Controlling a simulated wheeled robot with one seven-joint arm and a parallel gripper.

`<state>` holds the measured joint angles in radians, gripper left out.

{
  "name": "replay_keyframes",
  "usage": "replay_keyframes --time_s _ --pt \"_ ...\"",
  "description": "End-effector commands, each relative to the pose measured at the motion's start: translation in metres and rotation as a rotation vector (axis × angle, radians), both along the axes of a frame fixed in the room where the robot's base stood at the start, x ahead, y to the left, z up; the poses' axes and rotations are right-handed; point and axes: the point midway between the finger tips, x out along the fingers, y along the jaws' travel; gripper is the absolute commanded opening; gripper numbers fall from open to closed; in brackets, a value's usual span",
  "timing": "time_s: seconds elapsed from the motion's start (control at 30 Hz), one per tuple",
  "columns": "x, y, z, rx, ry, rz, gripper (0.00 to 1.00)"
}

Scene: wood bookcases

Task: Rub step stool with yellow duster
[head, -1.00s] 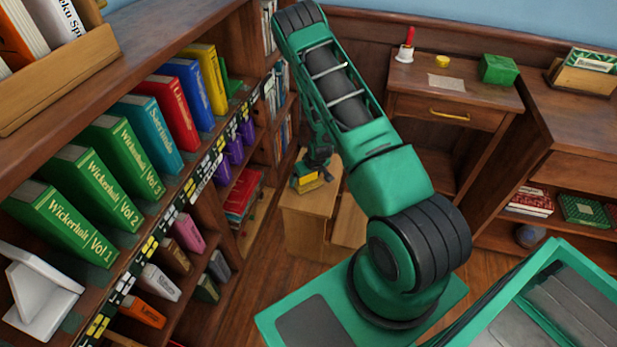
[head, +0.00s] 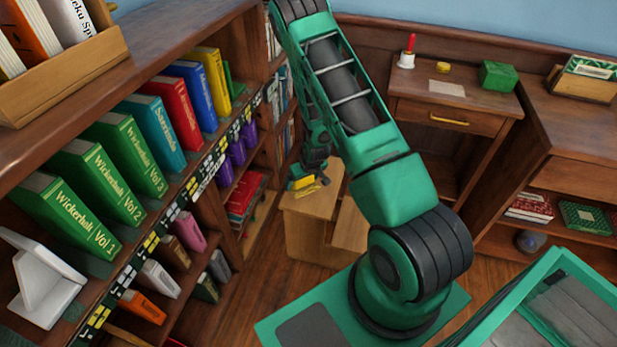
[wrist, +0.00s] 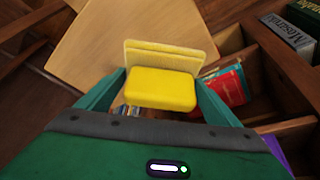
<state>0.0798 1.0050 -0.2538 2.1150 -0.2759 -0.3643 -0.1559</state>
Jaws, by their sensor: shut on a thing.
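The step stool (head: 312,240) is light wood with an upper and a lower step. It stands on the floor beside the bookcase in the head view. Its pale top also shows in the wrist view (wrist: 110,50). My gripper (head: 304,183) is at the left edge of the stool's top. In the wrist view my gripper (wrist: 160,90) is shut on the yellow duster (wrist: 160,90), a yellow block with a paler pad along its far side. The pad overlaps the stool top's edge in the picture. I cannot tell whether it touches the wood.
The bookcase (head: 130,260) with several books runs close along the left. Red books (head: 246,195) lie on a low shelf by the stool. A desk (head: 440,95) with a red-handled bell (head: 407,55) and green box (head: 498,75) stands behind. Some floor is clear in front of the stool.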

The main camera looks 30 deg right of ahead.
Motion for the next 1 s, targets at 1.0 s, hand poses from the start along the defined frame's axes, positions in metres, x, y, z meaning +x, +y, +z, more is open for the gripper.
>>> replay_keyframes --time_s 1.0 --pt "0.001 0.005 0.036 0.000 -0.001 0.005 0.61"
